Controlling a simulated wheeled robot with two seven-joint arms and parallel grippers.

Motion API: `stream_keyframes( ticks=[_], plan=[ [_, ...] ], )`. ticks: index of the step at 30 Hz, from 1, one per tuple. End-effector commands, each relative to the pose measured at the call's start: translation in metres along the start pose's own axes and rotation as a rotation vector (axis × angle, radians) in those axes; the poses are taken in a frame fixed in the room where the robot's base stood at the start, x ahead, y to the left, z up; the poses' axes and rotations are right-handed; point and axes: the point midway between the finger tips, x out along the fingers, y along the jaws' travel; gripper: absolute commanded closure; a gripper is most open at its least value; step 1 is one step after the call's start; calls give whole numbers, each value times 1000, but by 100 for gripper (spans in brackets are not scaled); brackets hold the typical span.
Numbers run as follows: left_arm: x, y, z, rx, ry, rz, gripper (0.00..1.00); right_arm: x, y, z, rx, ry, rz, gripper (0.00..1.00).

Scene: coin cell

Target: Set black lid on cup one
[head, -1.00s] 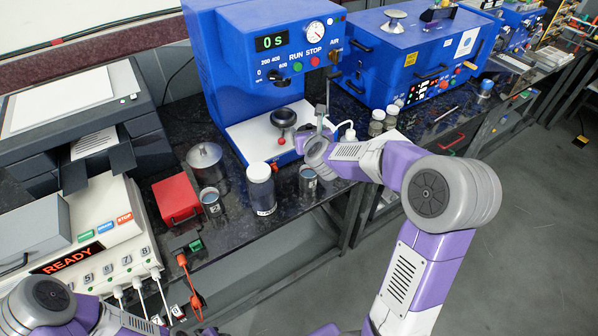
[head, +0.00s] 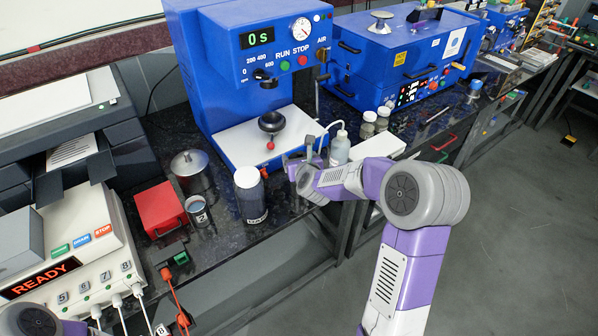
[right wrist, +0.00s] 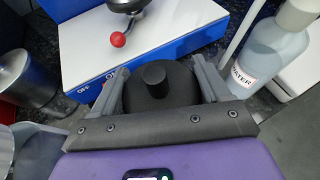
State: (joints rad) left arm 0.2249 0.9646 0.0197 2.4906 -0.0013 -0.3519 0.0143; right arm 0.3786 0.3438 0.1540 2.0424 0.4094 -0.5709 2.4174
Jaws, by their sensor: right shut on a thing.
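The black lid (right wrist: 158,88), round with a raised knob, sits between the two fingers of my right gripper (right wrist: 160,84) in the right wrist view. The gripper is shut on it. In the head view my right gripper (head: 296,160) is in front of the blue press, and the lid cannot be made out there. A small metal cup (head: 198,213) with a blue label stands left of the white-capped jar; its number is unreadable. A similar cup, seen earlier right of the jar, is hidden now. Whether a cup lies under the lid cannot be told. My left gripper is out of view.
The white-capped jar (head: 250,200) stands left of my right gripper. A water bottle (head: 340,151) stands close to its right. The blue press (head: 262,70) is behind.

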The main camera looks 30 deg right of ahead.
Motion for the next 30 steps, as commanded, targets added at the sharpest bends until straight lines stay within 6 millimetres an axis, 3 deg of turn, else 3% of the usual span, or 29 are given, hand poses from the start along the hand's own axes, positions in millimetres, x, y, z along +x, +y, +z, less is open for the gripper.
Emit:
stream_keyframes(
  ticks=[9, 30],
  plan=[
    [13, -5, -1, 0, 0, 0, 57, 17, 2, -40, 1, 2, 1, 65],
    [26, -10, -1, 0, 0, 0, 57, 20, 2, -46, 0, -1, 1, 65]
  ],
)
